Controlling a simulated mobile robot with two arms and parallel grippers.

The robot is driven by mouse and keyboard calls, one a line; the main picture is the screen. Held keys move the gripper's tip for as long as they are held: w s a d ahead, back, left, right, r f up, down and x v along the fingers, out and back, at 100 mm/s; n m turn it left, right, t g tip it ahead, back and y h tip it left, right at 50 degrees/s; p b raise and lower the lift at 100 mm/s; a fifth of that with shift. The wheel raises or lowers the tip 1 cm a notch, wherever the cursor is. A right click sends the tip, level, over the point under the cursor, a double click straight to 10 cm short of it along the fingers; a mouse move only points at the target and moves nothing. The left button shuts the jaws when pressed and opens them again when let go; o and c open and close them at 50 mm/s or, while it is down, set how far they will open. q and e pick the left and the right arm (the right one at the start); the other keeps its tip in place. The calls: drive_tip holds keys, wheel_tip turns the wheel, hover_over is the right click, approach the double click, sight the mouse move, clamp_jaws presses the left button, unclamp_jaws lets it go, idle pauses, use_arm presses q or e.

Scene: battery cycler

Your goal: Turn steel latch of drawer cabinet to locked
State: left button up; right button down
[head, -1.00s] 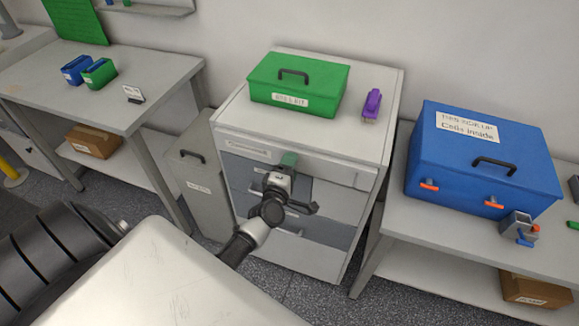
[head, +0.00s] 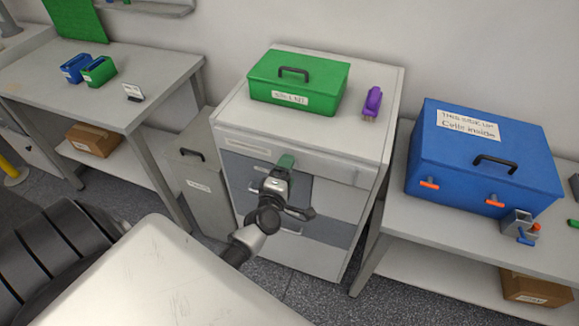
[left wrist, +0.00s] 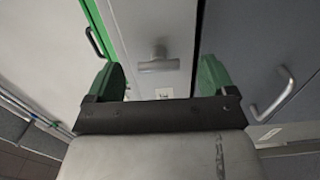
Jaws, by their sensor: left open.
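The drawer cabinet (head: 330,215) stands in the middle of the head view, with a white body and grey drawer fronts. In the left wrist view its steel latch (left wrist: 154,65) is a small T-shaped handle on a pale panel, its bar lying across the picture. My left gripper (left wrist: 162,76) is open, with one green fingertip on each side of the latch in that picture and no visible contact. In the head view the left gripper (head: 286,162) is at the cabinet's upper front and hides the latch. My right gripper is not in view.
A green box (head: 298,85) and a purple tool (head: 372,103) sit on the cabinet top. A silver drawer handle (left wrist: 272,97) is near the right fingertip. A grey bin (head: 195,190) stands left of the cabinet, and a blue box (head: 480,160) is on the right table.

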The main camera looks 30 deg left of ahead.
use_arm(q)
drive_tip(key=b+v, duration=0.1)
drive_tip(key=v, duration=0.7)
drive_tip(key=shift+s, duration=0.25)
drive_tip(key=shift+d, duration=0.1)
drive_tip(key=s+d+f+m+g+h+b, duration=0.1)
drive_tip(key=s+d+f+m+g+h, duration=0.2)
drive_tip(key=f, duration=0.7)
drive_tip(key=s+d+f+m+g+b, duration=0.1)
drive_tip(key=s+d+f+m+g, duration=0.15)
drive_tip(key=s+f+m, duration=0.55)
drive_tip(key=s+d+f+m+g+h, duration=0.1)
drive_tip(key=d+f+m+g+h, duration=0.15)
drive_tip(key=f, duration=0.95)
drive_tip(key=s+f+m+g, duration=0.3)
drive_tip(key=s+f, duration=0.1)
drive_tip(key=s, duration=0.3)
drive_tip(key=s+a+f+m+g+y+b, duration=0.1)
drive_tip(key=s+f+m+g, duration=0.1)
drive_tip(key=s+f, duration=0.3)
drive_tip(key=s+f+m+g, duration=0.3)
drive_tip(key=s+f+m, duration=0.1)
drive_tip(key=s, duration=0.7)
drive_tip(key=shift+a+f+m+g, duration=0.2)
drive_tip(key=shift+f+m+g, duration=0.15)
drive_tip(key=shift+f, duration=0.15)
